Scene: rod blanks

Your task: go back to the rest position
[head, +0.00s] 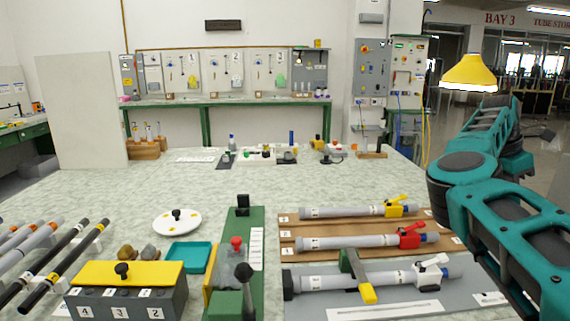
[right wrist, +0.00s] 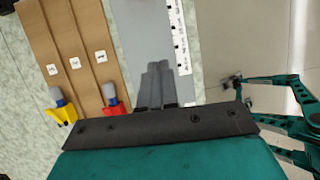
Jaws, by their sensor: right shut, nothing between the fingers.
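My right arm (head: 480,160) rises along the right side of the head view, bent at the elbow; its gripper cannot be made out there. In the right wrist view my right gripper (right wrist: 156,66) is shut and empty, over a grey surface beside the brown rack. My left arm and gripper are in no view.
A brown rack (head: 285,232) holds tubes with yellow (head: 401,206) and red (head: 412,237) valves. A tube with a white valve (head: 432,270) lies on a grey mat (head: 400,303). A grey box with a yellow lid (head: 130,273), teal tray (head: 188,254) and dark rods stand left.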

